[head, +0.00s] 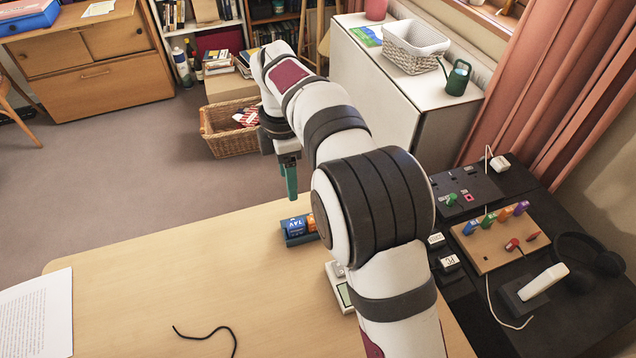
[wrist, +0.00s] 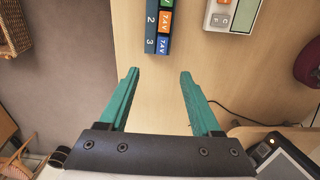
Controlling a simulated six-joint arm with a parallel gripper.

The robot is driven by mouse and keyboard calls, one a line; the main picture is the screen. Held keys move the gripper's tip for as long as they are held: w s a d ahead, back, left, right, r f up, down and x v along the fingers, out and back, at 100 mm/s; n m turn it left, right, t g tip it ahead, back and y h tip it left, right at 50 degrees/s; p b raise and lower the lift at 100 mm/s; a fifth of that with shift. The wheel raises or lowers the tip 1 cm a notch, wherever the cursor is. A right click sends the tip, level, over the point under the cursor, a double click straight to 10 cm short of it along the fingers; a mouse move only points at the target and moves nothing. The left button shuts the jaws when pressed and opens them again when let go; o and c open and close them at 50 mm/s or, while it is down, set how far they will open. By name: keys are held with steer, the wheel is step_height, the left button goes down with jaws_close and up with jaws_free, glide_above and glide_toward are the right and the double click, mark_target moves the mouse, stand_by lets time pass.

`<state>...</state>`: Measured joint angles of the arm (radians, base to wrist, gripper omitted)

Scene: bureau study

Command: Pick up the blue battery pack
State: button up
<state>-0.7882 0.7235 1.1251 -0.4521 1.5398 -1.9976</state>
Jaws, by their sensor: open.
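A blue battery pack (head: 294,226) marked 7.4V sits in a dark holder (head: 297,241) on the wooden table, beside an orange pack (head: 312,223). In the wrist view the blue pack lies just beyond the fingertips, near the middle of the gap. In the head view my gripper (head: 290,192) hangs above the holder.
A pale device with a display (head: 342,290) stands right of the holder, partly behind my arm. A black cord (head: 205,333) and a paper sheet (head: 38,315) lie on the table. Table left of the holder is clear. A dark side table (head: 590,310) holds tools and headphones.

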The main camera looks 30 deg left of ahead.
mark_target(295, 223)
steer(key=f, duration=1.5)
steer(key=shift+d, duration=0.3)
jaws_close()
